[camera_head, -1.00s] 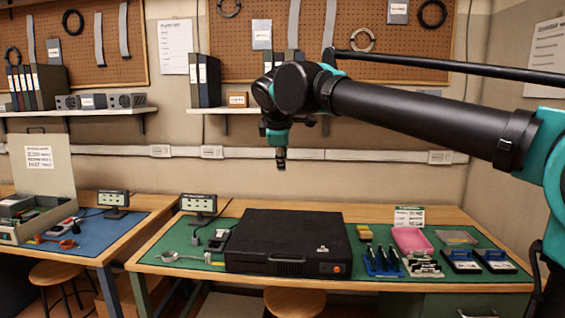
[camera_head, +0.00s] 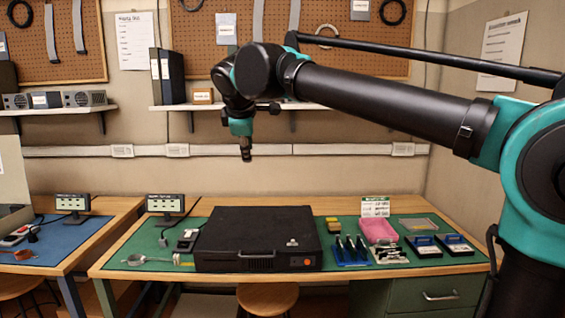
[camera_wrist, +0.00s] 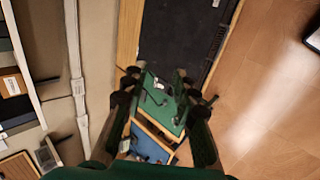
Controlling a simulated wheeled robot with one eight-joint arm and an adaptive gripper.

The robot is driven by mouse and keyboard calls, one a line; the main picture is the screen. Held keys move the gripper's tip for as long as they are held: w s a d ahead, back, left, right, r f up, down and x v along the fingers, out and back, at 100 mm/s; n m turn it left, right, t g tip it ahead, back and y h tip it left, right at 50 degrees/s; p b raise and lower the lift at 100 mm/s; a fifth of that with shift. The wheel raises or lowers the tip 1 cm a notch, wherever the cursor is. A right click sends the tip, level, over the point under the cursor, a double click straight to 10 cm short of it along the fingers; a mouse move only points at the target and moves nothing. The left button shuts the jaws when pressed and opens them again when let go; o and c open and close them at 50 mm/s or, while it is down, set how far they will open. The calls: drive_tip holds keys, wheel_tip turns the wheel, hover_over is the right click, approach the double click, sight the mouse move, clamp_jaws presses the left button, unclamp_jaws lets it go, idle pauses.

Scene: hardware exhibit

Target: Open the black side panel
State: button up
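The black case (camera_head: 258,238) lies flat and closed on the green mat in the head view. Its broad top is black, with a small light-coloured item on it, and its front has a handle and an orange button. In the wrist view the case (camera_wrist: 190,35) shows at the top, beyond my fingers. My gripper (camera_head: 246,153) hangs in the air well above and behind the case, touching nothing. In the wrist view my gripper (camera_wrist: 157,88) has its two fingers spread apart with nothing between them. I cannot tell a separate side panel from the rest of the case.
A shelf (camera_head: 205,106) is behind my arm.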

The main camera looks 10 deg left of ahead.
sight(253, 257)
drive_tip(key=w+d+f+m+g+h, duration=0.3)
drive_tip(key=d+f+m, duration=0.8)
drive_tip(key=d+f, duration=1.55)
drive_tip(key=s+d+f+m+y, duration=0.1)
drive_tip(key=s+d+f+m, duration=0.9)
drive_tip(key=s+d+f, duration=0.75)
drive_tip(key=w+a+r+n+t+h, duration=0.1)
drive_tip(key=w+a+r+n+t, duration=0.1)
drive_tip(key=w+a+n, duration=0.5)
drive_tip(key=w+a+r+n+t+h, duration=0.1)
drive_tip(key=w+a+r+n+t, duration=0.3)
drive_tip(key=a, duration=0.6)
drive_tip(key=s+a+r+n+t+y, duration=0.1)
drive_tip(key=s+a+n+t+y, duration=0.25)
drive_tip(key=a, duration=0.85)
drive_tip(key=s+a+r+n+t+y, duration=0.1)
drive_tip(key=s+a+r+n+y, duration=0.2)
drive_tip(key=a+n, duration=0.65)
drive_tip(key=w+a+f+m, duration=0.1)
drive_tip(key=w+a, duration=0.1)
drive_tip(key=w, duration=0.3)
drive_tip(key=w+a+f+m, duration=0.1)
drive_tip(key=w+a+f, duration=0.1)
drive_tip(key=w, duration=0.3)
drive_tip(key=w+a+f+m, duration=0.1)
drive_tip(key=w+a, duration=0.1)
drive_tip(key=w, duration=0.3)
drive_tip(key=shift+a+f+h, duration=0.35)
drive_tip(key=shift+a, duration=0.05)
